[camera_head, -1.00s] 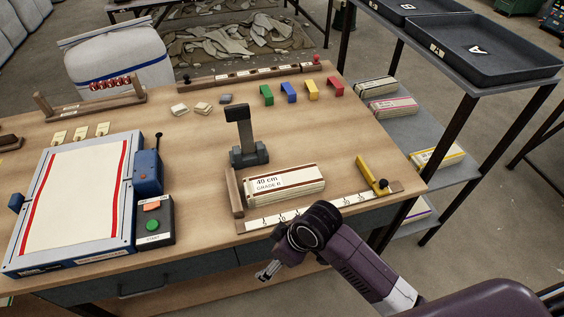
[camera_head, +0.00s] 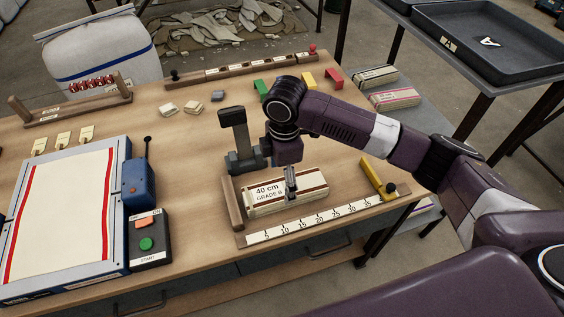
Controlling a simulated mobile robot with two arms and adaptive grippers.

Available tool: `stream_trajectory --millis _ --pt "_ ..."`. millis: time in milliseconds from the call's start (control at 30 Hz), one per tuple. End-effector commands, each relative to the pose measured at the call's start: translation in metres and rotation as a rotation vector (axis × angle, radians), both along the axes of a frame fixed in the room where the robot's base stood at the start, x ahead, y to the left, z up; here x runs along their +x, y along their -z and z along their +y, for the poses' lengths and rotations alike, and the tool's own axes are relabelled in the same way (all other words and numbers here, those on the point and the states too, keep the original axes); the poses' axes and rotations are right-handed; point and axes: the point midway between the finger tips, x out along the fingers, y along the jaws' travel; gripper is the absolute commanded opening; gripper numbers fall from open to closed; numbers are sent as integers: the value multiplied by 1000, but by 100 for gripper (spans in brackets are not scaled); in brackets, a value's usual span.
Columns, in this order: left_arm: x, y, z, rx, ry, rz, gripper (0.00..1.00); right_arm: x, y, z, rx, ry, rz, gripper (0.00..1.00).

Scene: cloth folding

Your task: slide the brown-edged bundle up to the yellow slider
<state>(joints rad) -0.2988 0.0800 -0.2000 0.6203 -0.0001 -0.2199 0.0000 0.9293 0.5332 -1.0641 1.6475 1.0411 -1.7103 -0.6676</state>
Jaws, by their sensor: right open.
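The brown-edged bundle (camera_head: 263,195), a pale block labelled "40 cm GRADE B", lies behind the printed ruler (camera_head: 310,218), close to the wooden stop (camera_head: 232,204) at its left end. The yellow slider (camera_head: 372,177) stands at the ruler's right part, with a clear gap between it and the bundle's right end. My right gripper (camera_head: 291,190) is open and points down at the middle of the bundle, hiding a small part of it. I cannot tell whether the fingers touch it. My left gripper is not in view.
A dark post stand (camera_head: 234,135) rises just behind the bundle, close to my right wrist. A framed cloth board (camera_head: 62,215) and a button box (camera_head: 148,240) fill the table's left. Green (camera_head: 260,88), yellow (camera_head: 309,80) and red (camera_head: 334,76) brackets stand at the back.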

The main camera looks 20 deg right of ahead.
Motion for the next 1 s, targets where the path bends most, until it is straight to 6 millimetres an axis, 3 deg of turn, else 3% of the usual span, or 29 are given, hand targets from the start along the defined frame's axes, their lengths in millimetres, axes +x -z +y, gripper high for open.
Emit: stream_trajectory --millis 133,567,1000 --pt "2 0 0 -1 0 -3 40 7 -8 -11 -21 -9 6 78" --pt "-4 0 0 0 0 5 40 8 -7 -12 -23 -10 9 78" --pt "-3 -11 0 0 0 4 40 7 51 -12 -24 -10 11 78"
